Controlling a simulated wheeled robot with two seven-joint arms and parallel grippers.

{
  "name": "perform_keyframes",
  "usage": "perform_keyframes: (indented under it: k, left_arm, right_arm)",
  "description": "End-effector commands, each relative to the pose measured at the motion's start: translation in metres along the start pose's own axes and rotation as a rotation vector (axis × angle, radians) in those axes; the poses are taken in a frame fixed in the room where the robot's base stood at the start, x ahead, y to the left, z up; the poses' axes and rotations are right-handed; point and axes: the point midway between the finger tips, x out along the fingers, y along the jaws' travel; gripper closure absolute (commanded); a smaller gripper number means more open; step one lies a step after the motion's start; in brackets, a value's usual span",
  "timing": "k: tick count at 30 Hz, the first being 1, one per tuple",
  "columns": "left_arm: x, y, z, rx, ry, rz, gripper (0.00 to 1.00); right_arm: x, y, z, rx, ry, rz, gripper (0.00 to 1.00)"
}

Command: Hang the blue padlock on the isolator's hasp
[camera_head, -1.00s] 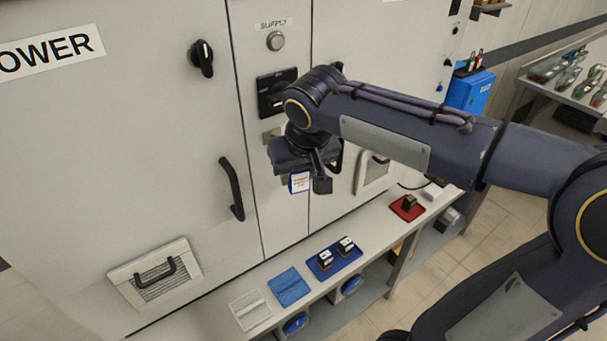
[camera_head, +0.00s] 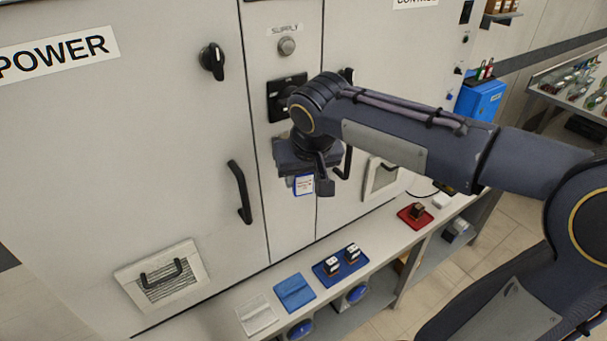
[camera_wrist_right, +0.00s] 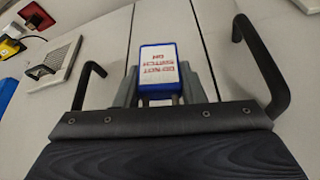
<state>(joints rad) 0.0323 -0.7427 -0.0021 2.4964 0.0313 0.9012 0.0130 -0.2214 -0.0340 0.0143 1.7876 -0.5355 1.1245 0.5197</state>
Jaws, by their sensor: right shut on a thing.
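The blue padlock (camera_wrist_right: 157,72) has a white label with red lettering and sits between the fingers of my right gripper (camera_wrist_right: 160,92), which is shut on it. In the head view the padlock (camera_head: 303,186) shows below my right gripper (camera_head: 308,172), in front of the cabinet's middle panel. The isolator (camera_head: 279,99) is a black switch on that panel, above the gripper and partly covered by my right wrist. The hasp is hidden behind my wrist and gripper, so I cannot tell whether the padlock touches it. My left gripper is not in view.
Black door handles (camera_head: 240,192) stand out on the cabinet doors. The bench (camera_head: 375,230) below holds a white mat (camera_head: 257,315), a blue mat (camera_head: 294,292), a blue tray (camera_head: 328,274) with two padlock-like blocks, and a red tray (camera_head: 406,219) with a dark block.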

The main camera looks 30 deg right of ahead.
Motion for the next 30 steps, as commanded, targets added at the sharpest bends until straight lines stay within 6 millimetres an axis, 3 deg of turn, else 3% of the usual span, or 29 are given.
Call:
perform_keyframes:
  k: [2, 3, 9, 19, 30]
  left_arm:
    - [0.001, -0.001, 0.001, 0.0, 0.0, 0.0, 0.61]
    - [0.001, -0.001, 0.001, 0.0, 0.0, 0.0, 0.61]
    - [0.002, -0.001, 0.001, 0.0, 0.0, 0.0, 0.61]
    - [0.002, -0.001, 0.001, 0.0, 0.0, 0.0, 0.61]
    - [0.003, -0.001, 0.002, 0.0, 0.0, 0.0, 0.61]
  right_arm:
    - [0.007, -0.001, 0.005, -0.003, -0.018, 0.003, 0.88]
    - [0.007, -0.001, 0.005, -0.003, -0.018, 0.003, 0.61]
    - [0.007, -0.001, 0.005, -0.002, -0.019, 0.003, 0.39]
    - [0.002, -0.001, 0.005, -0.002, -0.018, 0.003, 0.39]
    - [-0.062, 0.0, 0.003, 0.001, 0.001, -0.001, 0.39]
